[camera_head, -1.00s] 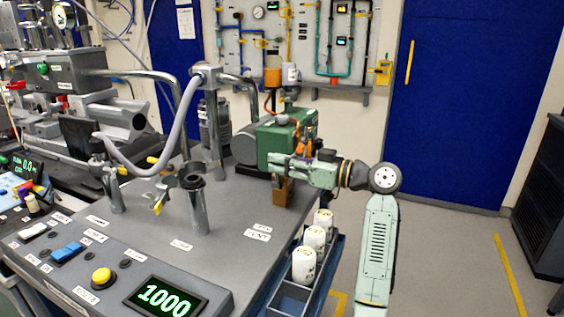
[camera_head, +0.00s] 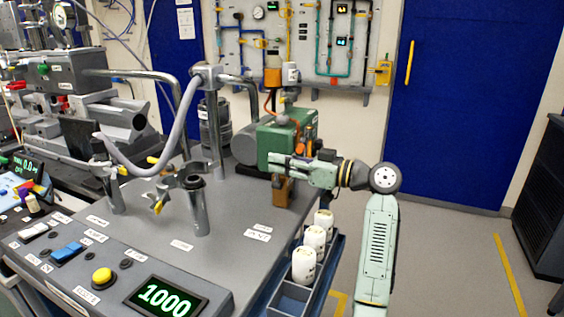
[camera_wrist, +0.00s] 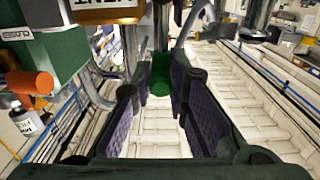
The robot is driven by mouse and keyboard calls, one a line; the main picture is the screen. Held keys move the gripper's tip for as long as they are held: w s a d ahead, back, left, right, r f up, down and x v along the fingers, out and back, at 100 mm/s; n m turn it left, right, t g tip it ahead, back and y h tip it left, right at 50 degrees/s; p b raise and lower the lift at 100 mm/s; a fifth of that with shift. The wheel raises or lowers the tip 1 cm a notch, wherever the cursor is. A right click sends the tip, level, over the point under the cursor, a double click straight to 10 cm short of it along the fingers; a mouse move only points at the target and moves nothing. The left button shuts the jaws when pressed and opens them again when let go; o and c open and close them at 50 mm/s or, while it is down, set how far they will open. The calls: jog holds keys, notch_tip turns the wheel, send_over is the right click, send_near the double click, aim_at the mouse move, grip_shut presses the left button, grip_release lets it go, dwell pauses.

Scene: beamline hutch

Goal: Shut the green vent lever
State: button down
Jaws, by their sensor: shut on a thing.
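The green vent lever (camera_wrist: 160,77) shows in the wrist view as a green rounded end between the two fingertips of my gripper (camera_wrist: 158,92). The fingers are shut on it, one on each side. A brass-coloured block (camera_wrist: 108,12) with a label reading VENT is at the top of that view. In the head view my gripper (camera_head: 276,163) reaches in from the right at the bench's far right side, in front of the green pump box (camera_head: 284,139). The brass block (camera_head: 282,191) stands just below the fingers. The lever cannot be made out in the head view.
White-capped bottles (camera_head: 304,265) stand in a blue rack (camera_head: 290,297) along the bench's right edge. A steel post (camera_head: 196,205) and a grey hose (camera_head: 157,168) stand to the left. An orange knob (camera_wrist: 43,82) is at the left in the wrist view. Open floor lies right of my arm.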

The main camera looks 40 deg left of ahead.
jog(key=shift+w+m, duration=0.25)
jog(key=shift+m, duration=0.05)
jog(key=shift+w+a+f+m+p, duration=0.15)
jog(key=shift+w+m+p, duration=0.4)
jog(key=shift+m, duration=0.55)
jog(key=shift+w+a+f+m+p, duration=0.15)
jog(key=shift+w+m, duration=0.2)
jog(key=shift+m, duration=0.3)
jog(key=shift+w+f+m+p, duration=0.2)
jog(key=shift+w+m, duration=0.15)
jog(key=shift+m, duration=0.35)
jog(key=shift+w+a+f+m+p, duration=0.15)
jog(key=shift+w+m, duration=0.2)
jog(key=shift+m, duration=0.3)
jog(key=c, duration=1.6)
grip_release()
jog(key=shift+f, duration=0.1)
jog(key=shift+o, duration=0.3)
jog(key=shift+d, duration=0.1)
